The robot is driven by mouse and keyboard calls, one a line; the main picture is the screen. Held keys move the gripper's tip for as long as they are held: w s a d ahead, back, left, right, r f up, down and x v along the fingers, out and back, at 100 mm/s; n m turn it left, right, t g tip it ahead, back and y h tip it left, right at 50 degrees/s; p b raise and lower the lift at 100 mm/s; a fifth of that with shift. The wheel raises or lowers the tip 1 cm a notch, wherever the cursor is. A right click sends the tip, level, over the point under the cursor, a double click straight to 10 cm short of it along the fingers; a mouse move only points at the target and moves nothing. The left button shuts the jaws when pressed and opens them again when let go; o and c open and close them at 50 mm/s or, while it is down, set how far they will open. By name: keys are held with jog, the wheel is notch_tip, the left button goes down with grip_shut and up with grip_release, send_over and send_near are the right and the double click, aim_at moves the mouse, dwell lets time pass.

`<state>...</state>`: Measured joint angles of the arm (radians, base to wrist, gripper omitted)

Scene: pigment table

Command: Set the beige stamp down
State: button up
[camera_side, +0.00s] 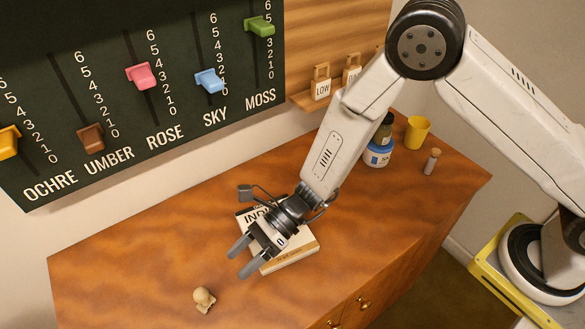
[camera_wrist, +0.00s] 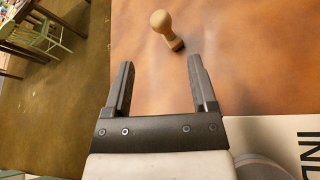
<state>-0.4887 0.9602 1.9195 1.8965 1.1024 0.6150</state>
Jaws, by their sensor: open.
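A white book (camera_side: 290,255) lies on the table (camera_side: 140,265) under my gripper. A blue-labelled jar (camera_side: 377,155), a yellow cup (camera_side: 417,132) and a small corked vial (camera_side: 432,162) stand at the back right. A slider board (camera_side: 110,90) rises behind. The table's left part is clear.

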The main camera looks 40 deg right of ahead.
dwell(0.4)
jog(key=s+d+r+n+t+h, duration=0.1)
jog(key=s+d+r+n+h, duration=0.1)
jog(key=d+n, duration=0.5)
jog(key=s+d+r+n+t+h, duration=0.1)
jog(key=d+r+n+h, duration=0.4)
jog(key=d, duration=1.1)
jog(key=s+d+r+n+t+h, duration=0.1)
jog(key=s+d+r+n+h, duration=0.1)
jog(key=d+n+h, duration=0.4)
jog(key=d+r+n, duration=0.1)
jog(key=d+n, duration=0.2)
jog(key=d, duration=0.3)
jog(key=shift+s+r+h, duration=0.2)
jog(key=shift+s+h, duration=0.1)
jog(key=shift+h, duration=0.1)
